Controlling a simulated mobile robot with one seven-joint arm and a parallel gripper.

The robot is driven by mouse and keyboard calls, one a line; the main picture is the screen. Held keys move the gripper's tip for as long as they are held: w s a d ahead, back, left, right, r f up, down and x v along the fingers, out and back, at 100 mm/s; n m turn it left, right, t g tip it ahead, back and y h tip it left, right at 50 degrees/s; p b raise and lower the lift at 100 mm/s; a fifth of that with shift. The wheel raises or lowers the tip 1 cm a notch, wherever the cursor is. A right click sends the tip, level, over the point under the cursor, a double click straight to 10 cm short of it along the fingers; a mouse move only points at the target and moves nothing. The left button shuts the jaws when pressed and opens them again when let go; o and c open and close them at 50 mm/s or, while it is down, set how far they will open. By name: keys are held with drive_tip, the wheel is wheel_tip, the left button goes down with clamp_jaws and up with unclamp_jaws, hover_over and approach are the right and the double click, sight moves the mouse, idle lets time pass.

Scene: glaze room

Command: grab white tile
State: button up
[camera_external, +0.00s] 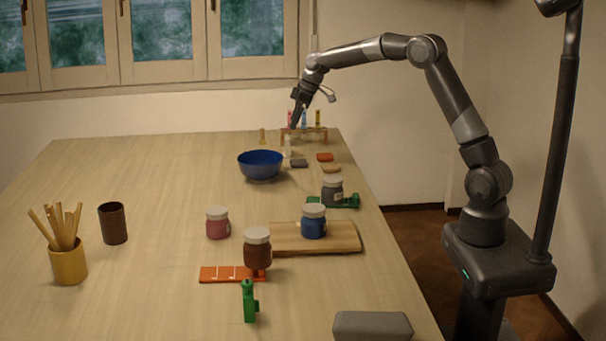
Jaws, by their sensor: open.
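My gripper (295,121) hangs at the far end of the table, pointing down, in front of the small rack. Its jaws are open and I see nothing held between them. A small pale, whitish upright piece (288,146) stands just below the gripper, behind the blue bowl. It is too small to tell whether it is the white tile. Close by lie small flat pieces: a dark grey one (299,163), an orange-red one (325,157) and a tan one (331,169). No other white tile is clear to see.
A wooden rack (317,134) with coloured vials stands behind the gripper. The blue bowl (261,165) stands in front. Several lidded jars, a wooden board (345,238), a brown cup (113,223) and a yellow pot of sticks (68,261) are nearer. The table's left rear is clear.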

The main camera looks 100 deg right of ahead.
sight(288, 136)
drive_tip(key=x, duration=0.3)
drive_tip(key=d+x, duration=0.1)
drive_tip(key=x, duration=0.1)
drive_tip(key=shift+s+d+f, duration=0.1)
drive_tip(key=shift+d+f, duration=0.05)
drive_tip(key=shift+f, duration=0.3)
drive_tip(key=x, duration=0.5)
drive_tip(key=shift+s+f, duration=0.1)
drive_tip(key=shift+f, duration=0.3)
drive_tip(key=shift+c, duration=0.3)
drive_tip(key=shift+r, duration=0.1)
drive_tip(key=c, duration=1.1)
